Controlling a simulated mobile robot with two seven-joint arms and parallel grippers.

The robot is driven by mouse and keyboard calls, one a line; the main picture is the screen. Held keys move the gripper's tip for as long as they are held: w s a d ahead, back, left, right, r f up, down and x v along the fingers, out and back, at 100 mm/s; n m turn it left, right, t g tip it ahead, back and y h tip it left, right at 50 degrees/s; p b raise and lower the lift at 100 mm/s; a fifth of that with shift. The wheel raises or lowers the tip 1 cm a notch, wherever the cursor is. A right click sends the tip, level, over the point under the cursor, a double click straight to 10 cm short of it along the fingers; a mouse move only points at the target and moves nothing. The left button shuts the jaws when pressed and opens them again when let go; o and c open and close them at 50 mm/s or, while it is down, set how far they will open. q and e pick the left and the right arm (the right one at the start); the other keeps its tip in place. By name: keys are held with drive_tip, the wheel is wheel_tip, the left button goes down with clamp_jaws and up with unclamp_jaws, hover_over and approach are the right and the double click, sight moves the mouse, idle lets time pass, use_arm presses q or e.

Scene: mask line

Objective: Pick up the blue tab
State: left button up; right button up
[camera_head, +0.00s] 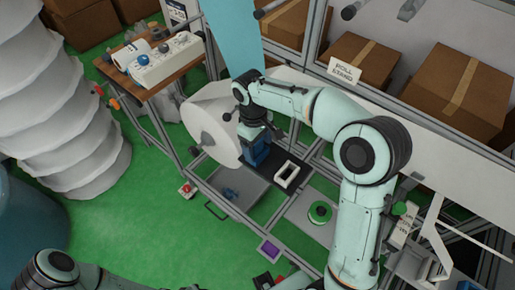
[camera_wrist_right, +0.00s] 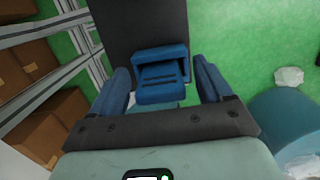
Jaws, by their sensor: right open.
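The blue tab (camera_wrist_right: 162,78) is a blocky piece with ridges, seen in the right wrist view at the end of a dark plate (camera_wrist_right: 140,22). My right gripper (camera_wrist_right: 160,76) is open, with one blue finger on each side of the tab. I cannot tell whether either finger touches it. In the head view my right gripper (camera_head: 257,152) points down over the dark plate (camera_head: 292,178), beside a white roll. There its blue fingers and the tab are hard to tell apart. My left gripper is out of view; only part of that arm shows at lower left.
The white roll (camera_head: 208,130) stands close left of my right gripper. A white rectangular frame (camera_head: 287,175) lies right of it on the plate. Metal posts and shelves with cardboard boxes (camera_head: 465,90) stand behind.

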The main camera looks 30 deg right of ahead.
drive_tip(key=c, duration=1.1)
drive_tip(key=shift+r, duration=0.1)
